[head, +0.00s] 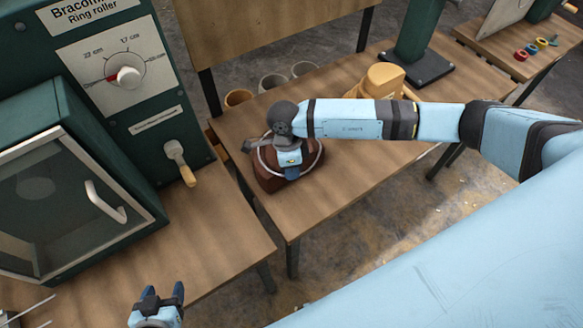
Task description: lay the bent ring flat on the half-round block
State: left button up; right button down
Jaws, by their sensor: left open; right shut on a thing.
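The bent ring (320,157) is a thin pale grey hoop. My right gripper (290,168) is shut on it, pointing down, and hides part of it. The ring shows over a red-brown block (267,182) on the wooden bench; this seems to be the half-round block, but the gripper and ring cover much of it. I cannot tell whether the ring touches the block or lies fully flat. My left gripper (163,296) is open and empty at the bottom left, away from the ring, by the front bench's edge.
A green ring roller machine (125,130) with a dial and lever fills the left. Several cups (272,82) stand behind the bench. A tan rounded wooden piece (383,80) and a green column (418,62) stand further right. The bench (360,165) is bare right of the block.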

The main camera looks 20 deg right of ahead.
pick_arm(q)
jog(key=shift+f, duration=0.1)
jog(key=shift+s+f, duration=0.1)
jog(key=shift+f, duration=0.2)
pick_arm(e)
jog(key=shift+f, duration=0.1)
pick_arm(q)
jog(key=shift+d+b, duration=0.1)
jog(key=shift+b, duration=0.3)
pick_arm(e)
jog(key=shift+f, duration=0.15)
pick_arm(q)
jog(key=shift+f+b, duration=0.7)
pick_arm(e)
jog(key=shift+f, duration=0.7)
pick_arm(q)
jog(key=shift+r, duration=0.1)
pick_arm(e)
jog(key=c, duration=1.2)
grip_release()
jog(key=shift+r, duration=0.15)
jog(key=o, duration=0.5)
pick_arm(q)
jog(key=shift+s, duration=0.15)
pick_arm(e)
jog(key=shift+o, duration=0.2)
jog(key=shift+s+r, duration=0.1)
